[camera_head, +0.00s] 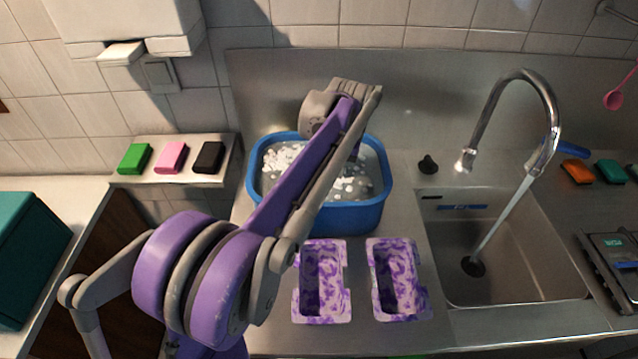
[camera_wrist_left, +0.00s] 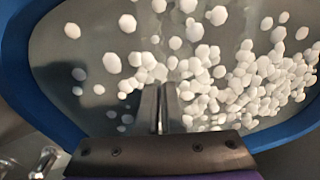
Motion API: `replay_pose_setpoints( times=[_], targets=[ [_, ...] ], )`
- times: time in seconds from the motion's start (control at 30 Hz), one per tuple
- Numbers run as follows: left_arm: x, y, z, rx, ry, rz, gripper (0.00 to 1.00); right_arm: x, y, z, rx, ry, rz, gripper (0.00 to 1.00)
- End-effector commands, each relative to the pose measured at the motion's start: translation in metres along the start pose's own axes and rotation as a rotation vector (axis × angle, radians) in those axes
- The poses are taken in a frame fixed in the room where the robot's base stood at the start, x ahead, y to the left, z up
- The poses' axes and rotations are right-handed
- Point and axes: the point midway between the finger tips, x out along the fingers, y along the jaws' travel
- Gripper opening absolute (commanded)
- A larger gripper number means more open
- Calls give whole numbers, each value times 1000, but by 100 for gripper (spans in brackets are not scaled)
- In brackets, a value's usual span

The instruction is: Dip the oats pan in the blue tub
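The blue tub (camera_head: 352,216) stands on the steel counter left of the sink, holding greyish water with white foam bits. Its blue wall also shows in the left wrist view (camera_wrist_left: 38,100). My left arm reaches across the tub. My left gripper (camera_wrist_left: 162,95) points down into the tub, its two fingers close together with no pan visible between them. In the head view my arm hides part of the tub's inside. I cannot make out an oats pan in either view. My right gripper is not in view.
Two purple-and-white marbled trays (camera_head: 335,312) (camera_head: 413,308) sit in front of the tub. The sink (camera_head: 520,275) with a running tap (camera_head: 548,110) is at right. Green, pink and black sponges (camera_head: 171,157) lie on a ledge at left. A teal box (camera_head: 28,255) stands far left.

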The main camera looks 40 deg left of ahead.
Motion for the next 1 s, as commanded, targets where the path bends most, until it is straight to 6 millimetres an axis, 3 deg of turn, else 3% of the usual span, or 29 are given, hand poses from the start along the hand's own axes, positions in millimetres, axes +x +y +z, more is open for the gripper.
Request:
replay_pose_setpoints(
  times=[0.57, 1.0],
  targets=[
    [-2, 0, 0, 0, 0, 0, 0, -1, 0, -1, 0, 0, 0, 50],
    [-34, -2, 0, 0, 1, 0, 0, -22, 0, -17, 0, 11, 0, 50]
  ],
)
